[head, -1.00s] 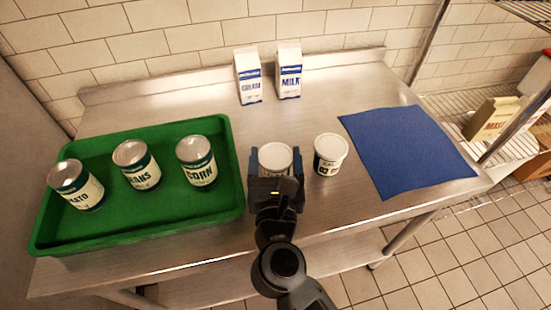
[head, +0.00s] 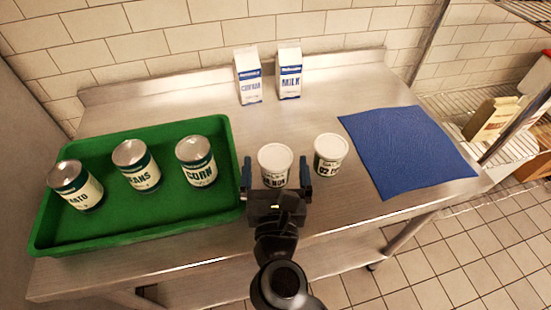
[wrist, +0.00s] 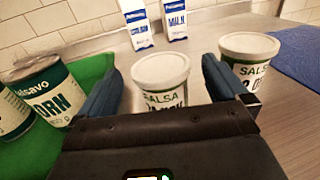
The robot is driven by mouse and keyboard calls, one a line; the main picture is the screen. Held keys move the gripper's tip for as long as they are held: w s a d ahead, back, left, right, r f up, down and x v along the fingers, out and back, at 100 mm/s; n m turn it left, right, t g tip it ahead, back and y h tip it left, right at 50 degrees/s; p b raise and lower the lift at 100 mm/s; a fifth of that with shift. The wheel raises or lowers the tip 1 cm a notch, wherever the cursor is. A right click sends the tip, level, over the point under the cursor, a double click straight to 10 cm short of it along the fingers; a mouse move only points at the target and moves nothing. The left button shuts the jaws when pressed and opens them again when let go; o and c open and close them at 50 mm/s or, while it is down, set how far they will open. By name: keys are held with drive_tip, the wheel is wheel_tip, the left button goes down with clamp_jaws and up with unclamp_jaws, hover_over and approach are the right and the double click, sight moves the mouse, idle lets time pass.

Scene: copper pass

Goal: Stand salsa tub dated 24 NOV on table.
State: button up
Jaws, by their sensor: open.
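Two white salsa tubs with green-and-white labels stand upright on the steel table (head: 325,115). The left tub (head: 275,160) has a date ending in what looks like NOV; the day is hard to read. It also shows in the wrist view (wrist: 160,82), its lower label hidden by my gripper. The right tub (head: 330,152) reads about 02 in the head view, and its date starts with DE in the wrist view (wrist: 248,62). My gripper (head: 275,172) is open, its blue fingers apart on either side of the left tub's near side, with gaps showing.
A green tray (head: 110,222) with three cans is at the left. A blue mat (head: 405,150) lies at the right. Two cartons, cream (head: 248,76) and milk (head: 289,72), stand at the back. The right tub is close beside my right finger.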

drive_tip(key=s, duration=0.6)
drive_tip(key=s+b, duration=0.1)
drive_tip(key=s, duration=0.2)
drive_tip(key=shift+s+d, duration=0.25)
drive_tip(key=shift+s, duration=0.05)
drive_tip(key=s+d+r+n+t+h, duration=0.1)
drive_tip(key=s+d+n, duration=0.4)
drive_tip(key=d+n, duration=0.25)
drive_tip(key=s+d+r+n+t, duration=0.1)
drive_tip(key=s+d+n, duration=0.5)
drive_tip(key=d+n, duration=0.15)
drive_tip(key=s+d+n+g, duration=0.2)
drive_tip(key=s+d+n, duration=0.1)
drive_tip(key=s+n, duration=0.4)
drive_tip(key=s+d+r+n+g, duration=0.1)
drive_tip(key=s+d+n+g, duration=0.2)
drive_tip(key=s+n, duration=0.5)
drive_tip(key=d+n, duration=0.1)
drive_tip(key=n, duration=0.4)
drive_tip(key=shift+r, duration=0.2)
